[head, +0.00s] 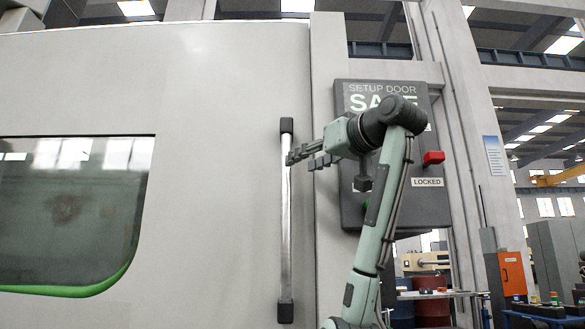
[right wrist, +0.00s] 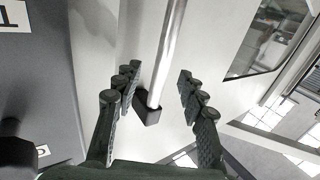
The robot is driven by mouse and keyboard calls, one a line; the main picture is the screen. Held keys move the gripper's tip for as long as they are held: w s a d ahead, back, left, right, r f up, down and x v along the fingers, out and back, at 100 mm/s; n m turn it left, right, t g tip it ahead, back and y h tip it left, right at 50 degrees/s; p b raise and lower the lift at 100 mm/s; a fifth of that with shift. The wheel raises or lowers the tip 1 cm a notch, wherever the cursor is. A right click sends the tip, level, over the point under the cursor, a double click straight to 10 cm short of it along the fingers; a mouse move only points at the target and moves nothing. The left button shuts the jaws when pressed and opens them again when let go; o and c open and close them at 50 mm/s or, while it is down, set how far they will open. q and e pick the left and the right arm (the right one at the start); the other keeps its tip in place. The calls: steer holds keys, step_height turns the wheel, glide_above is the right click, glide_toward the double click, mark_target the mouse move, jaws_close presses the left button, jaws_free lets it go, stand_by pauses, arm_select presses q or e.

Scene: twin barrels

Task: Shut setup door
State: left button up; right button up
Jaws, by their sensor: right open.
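The setup door (head: 220,200) is a large pale grey panel with a dark window at left in the head view. Its vertical silver handle bar (head: 286,240) has black end mounts and stands near the door's right edge. The bar also shows in the right wrist view (right wrist: 167,55), lying between the fingers, apart from both. My right gripper (head: 305,157) is at the handle's upper half, open. In the right wrist view the right gripper (right wrist: 158,88) has its fingers spread on either side of the bar. My left gripper is not in view.
A dark control box (head: 352,210) marked "SETUP DOOR" is mounted right of the handle, partly hidden by my right arm. It has a red switch (head: 433,158) beside a "LOCKED" label (head: 428,182). Drums and an orange cabinet (head: 512,275) stand at the far right.

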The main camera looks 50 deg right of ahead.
steer(key=v, duration=0.5)
steer(key=shift+s, duration=0.15)
stand_by(0.5)
